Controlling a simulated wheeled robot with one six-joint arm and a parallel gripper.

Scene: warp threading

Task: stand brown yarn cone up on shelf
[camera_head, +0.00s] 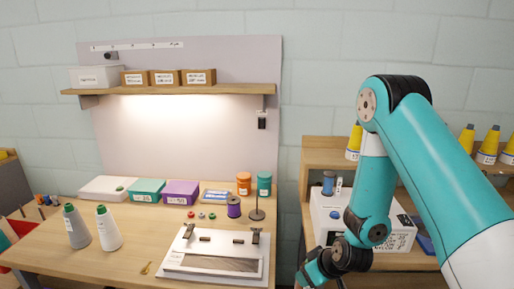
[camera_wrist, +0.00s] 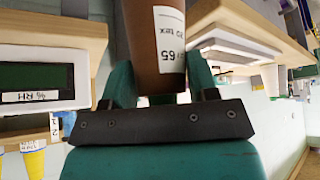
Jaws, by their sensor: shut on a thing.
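The brown yarn cone (camera_wrist: 157,50) shows in the wrist view with a white label, its upper part cut off by the top edge. My gripper (camera_wrist: 160,82) is shut on it, with a teal finger on each side. In the head view my arm reaches down in front of the wooden shelf unit (camera_head: 325,147) at right. The brown cone cannot be made out there. Wooden boards (camera_wrist: 65,30) show at both sides of the wrist view, apart from the cone.
Yellow cones (camera_head: 467,138) stand on the shelf unit, partly behind my arm. A white box (camera_head: 325,215) stands under them. A display box (camera_wrist: 38,82) is close at left in the wrist view. The workbench (camera_head: 130,260) at left holds grey and white cones and a frame.

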